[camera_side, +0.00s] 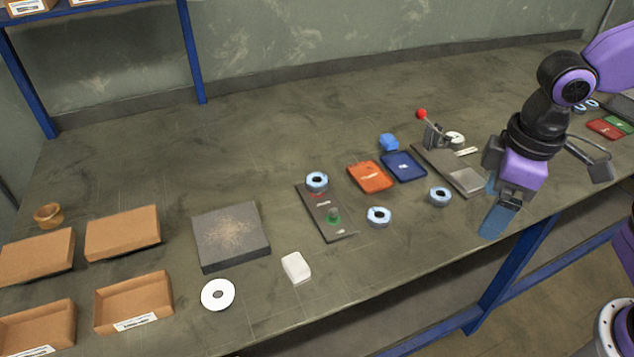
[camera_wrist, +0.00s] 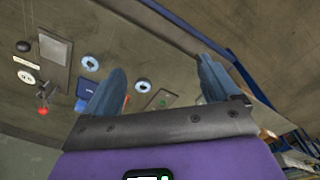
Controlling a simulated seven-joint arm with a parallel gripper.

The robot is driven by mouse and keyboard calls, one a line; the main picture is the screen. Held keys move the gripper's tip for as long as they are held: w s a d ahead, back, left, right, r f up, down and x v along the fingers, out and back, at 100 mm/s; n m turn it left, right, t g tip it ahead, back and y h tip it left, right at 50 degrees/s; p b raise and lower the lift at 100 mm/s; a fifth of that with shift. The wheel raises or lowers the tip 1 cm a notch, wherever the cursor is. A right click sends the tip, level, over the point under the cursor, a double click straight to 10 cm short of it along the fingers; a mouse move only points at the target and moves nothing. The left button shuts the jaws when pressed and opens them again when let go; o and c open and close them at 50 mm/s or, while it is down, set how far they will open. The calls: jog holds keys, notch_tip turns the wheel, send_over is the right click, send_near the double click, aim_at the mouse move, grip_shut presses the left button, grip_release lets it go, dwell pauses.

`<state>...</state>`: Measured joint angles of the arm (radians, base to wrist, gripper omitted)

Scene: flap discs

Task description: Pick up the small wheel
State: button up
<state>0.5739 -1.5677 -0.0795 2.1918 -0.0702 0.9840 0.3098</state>
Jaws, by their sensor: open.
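Three small blue-rimmed wheels with dark centres show in the side view. One (camera_side: 378,217) lies on the bare table, one (camera_side: 439,197) lies farther right near the metal plate, and one (camera_side: 317,181) sits on the far end of a dark board. A larger flat white disc (camera_side: 218,294) lies near the front edge. I cannot tell which one the task means. My gripper (camera_side: 493,204) is open and empty, above the table's front edge and right of the wheels. In the wrist view its blue fingers (camera_wrist: 160,68) are spread apart, with two wheels (camera_wrist: 90,63) (camera_wrist: 142,86) beyond them.
The dark board (camera_side: 336,226) has a green knob. A metal plate with a red-knobbed lever clamp (camera_side: 465,181) stands near my gripper. Orange (camera_side: 370,177) and blue (camera_side: 404,167) trays lie behind the wheels. A grey block (camera_side: 231,236), white block (camera_side: 296,267) and cardboard boxes (camera_side: 133,302) are left.

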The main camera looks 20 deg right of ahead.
jog(key=w+a+r+m+t, duration=0.1)
jog(key=w+a+r+m, duration=0.1)
jog(key=w+a+m, duration=0.8)
jog(key=m+t+h, duration=0.1)
jog(key=m+h, duration=0.1)
jog(key=m, duration=0.3)
send_over(317, 182)
jog(key=s+a, duration=0.1)
jog(key=s, duration=0.2)
notch_tip(317, 182, down, 12)
jog(key=shift+w+a+x, duration=0.15)
jog(key=shift+x, duration=1.45)
jog(key=shift+w+a+x, duration=0.15)
jog(key=shift+x, duration=1.45)
jog(key=shift+c, duration=0.3)
